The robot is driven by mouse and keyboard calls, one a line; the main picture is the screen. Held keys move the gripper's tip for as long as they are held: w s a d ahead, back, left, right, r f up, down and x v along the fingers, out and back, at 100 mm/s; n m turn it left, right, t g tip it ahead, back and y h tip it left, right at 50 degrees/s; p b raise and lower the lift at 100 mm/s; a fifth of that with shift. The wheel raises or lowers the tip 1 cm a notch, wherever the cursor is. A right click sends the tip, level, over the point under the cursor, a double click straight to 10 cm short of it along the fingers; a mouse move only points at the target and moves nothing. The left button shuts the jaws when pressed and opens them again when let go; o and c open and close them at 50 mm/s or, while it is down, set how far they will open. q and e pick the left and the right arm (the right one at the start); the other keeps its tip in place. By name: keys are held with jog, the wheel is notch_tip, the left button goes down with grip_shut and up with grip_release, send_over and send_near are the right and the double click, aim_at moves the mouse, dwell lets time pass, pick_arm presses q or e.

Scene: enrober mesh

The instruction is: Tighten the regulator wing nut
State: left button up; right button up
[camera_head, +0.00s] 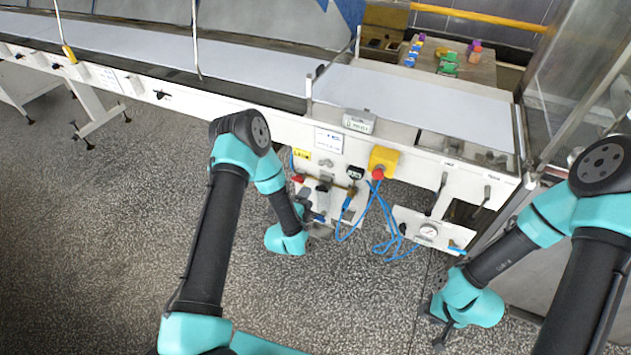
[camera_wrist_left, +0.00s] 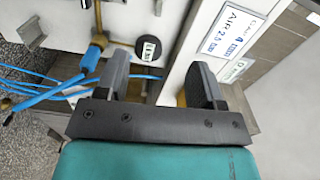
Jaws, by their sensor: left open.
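I cannot make out the regulator wing nut for certain in either view. A brass fitting with a blue hose (camera_head: 347,202) is on the white machine panel, below a small black round display (camera_head: 355,172). In the left wrist view, the brass fitting (camera_wrist_left: 96,48) is left of the display (camera_wrist_left: 148,50). My left gripper (camera_head: 308,208) is in front of the panel, left of the brass fitting. In the left wrist view, its jaws (camera_wrist_left: 157,85) are open, with nothing visibly held. My right gripper (camera_head: 438,338) is low at the right, apart from the panel; its jaws are unclear.
A yellow box with a red button (camera_head: 383,162) is on the panel. Loose blue hoses (camera_head: 386,225) hang below it. The conveyor (camera_head: 420,95) runs above. Speckled floor (camera_head: 90,240) is open at left.

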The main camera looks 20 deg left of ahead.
aim_at(324, 166)
pick_arm(q)
jog(key=o, duration=0.5)
jog(key=n, duration=0.4)
jog(key=shift+a, duration=0.1)
jog(key=shift+c, duration=0.2)
jog(key=shift+o, duration=0.5)
jog(key=n, duration=0.3)
jog(key=shift+r, duration=0.1)
jog(key=n, duration=1.1)
jog(key=shift+a+r, duration=0.1)
jog(key=shift+a, duration=0.15)
jog(key=shift+w, duration=0.15)
jog(key=w+d, duration=0.1)
jog(key=w, duration=1)
jog(key=w+d, duration=0.1)
jog(key=w, duration=0.5)
jog(key=shift+d, duration=0.35)
jog(key=shift+c, duration=0.4)
